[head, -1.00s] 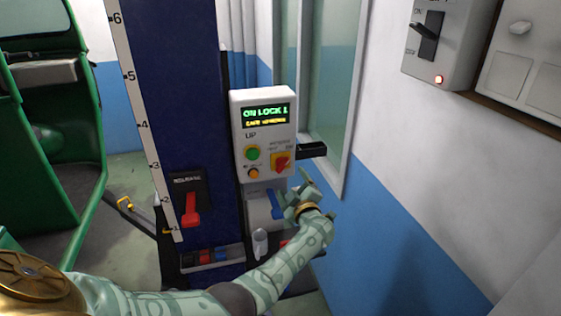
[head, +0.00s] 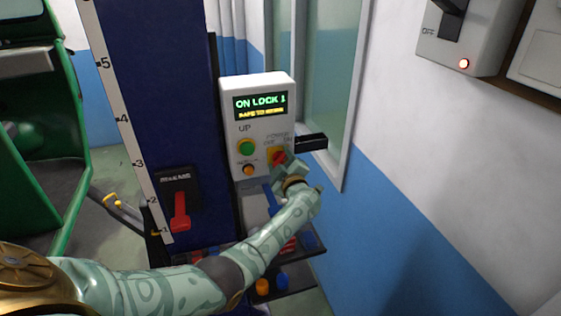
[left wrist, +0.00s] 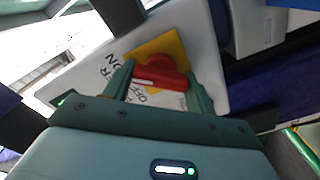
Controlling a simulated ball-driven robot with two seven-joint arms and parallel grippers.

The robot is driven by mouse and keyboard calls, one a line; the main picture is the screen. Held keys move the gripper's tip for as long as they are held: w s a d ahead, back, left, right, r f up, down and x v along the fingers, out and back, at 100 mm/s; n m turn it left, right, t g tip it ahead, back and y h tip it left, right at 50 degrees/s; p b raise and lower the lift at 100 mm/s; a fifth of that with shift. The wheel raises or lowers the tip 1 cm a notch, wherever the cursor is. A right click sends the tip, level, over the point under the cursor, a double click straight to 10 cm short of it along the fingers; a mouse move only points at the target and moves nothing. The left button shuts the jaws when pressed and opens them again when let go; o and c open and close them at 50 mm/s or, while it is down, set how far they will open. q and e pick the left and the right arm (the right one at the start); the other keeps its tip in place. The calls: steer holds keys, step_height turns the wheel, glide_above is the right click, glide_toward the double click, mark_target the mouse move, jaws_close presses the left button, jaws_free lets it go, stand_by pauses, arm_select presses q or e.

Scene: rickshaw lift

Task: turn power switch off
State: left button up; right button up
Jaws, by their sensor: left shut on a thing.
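The power switch is a red rotary knob (head: 279,156) on a yellow plate, low on the right of the white control box (head: 230,130). Its display reads "ON LOCK 1" with a smaller yellow line below. My left gripper (head: 284,166) is at the knob and partly hides it in the head view. In the left wrist view the red knob (left wrist: 160,73) sits between the two fingers of the left gripper (left wrist: 159,79), which is shut on it. "OFF" and "ON" lettering shows around the yellow plate (left wrist: 150,48). My right gripper is out of view.
A green button (head: 246,147) and an orange button (head: 248,170) sit left of the knob. A black handle (head: 311,142) juts out at the box's right. A red lever (head: 180,211) is on the blue column. A wall switch box (head: 460,45) is upper right.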

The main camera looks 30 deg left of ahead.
arm_select(q)
steer(key=shift+c, duration=0.3)
steer(key=n+b, duration=0.1)
steer(key=n, duration=0.2)
steer(key=shift+f, duration=0.2)
steer(key=n+b, duration=0.2)
steer(key=n, duration=0.2)
steer(key=shift+n+b, duration=0.3)
steer(key=n+b, duration=0.3)
steer(key=n, duration=0.2)
steer(key=shift+f, duration=0.1)
steer(key=shift+n+b, duration=0.8)
steer(key=shift+n, duration=0.8)
steer(key=o, duration=1)
steer(key=shift+d, duration=0.1)
